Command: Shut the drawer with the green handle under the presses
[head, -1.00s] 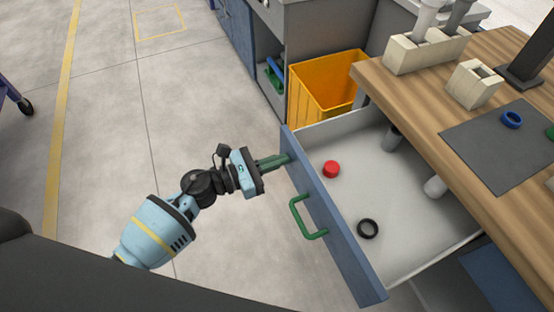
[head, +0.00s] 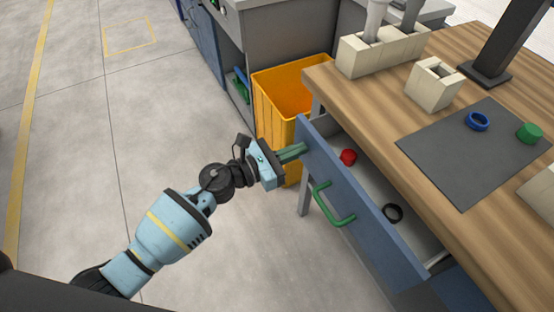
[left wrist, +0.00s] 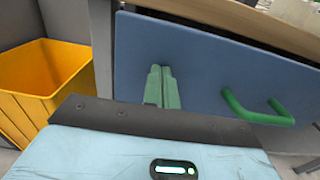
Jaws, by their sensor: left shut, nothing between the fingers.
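The drawer has a blue front (head: 350,206) and a green handle (head: 329,206). It stands partly open under the wooden table (head: 440,170), and a red piece (head: 348,157) and a black ring (head: 393,212) lie inside. My left gripper (head: 303,148) is shut and empty, its green fingertips at the drawer front near its far end, left of the handle. In the left wrist view the closed fingers (left wrist: 160,72) point at the blue front (left wrist: 200,72), with the green handle (left wrist: 258,112) to their right. The fingertips look to be touching the front. My right gripper is not in view.
A yellow bin (head: 285,105) stands just beyond the drawer's far end. On the table are a grey mat (head: 465,155) with a blue ring (head: 477,121) and a green piece (head: 530,133), plus pale holders (head: 433,85). The floor at left is clear.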

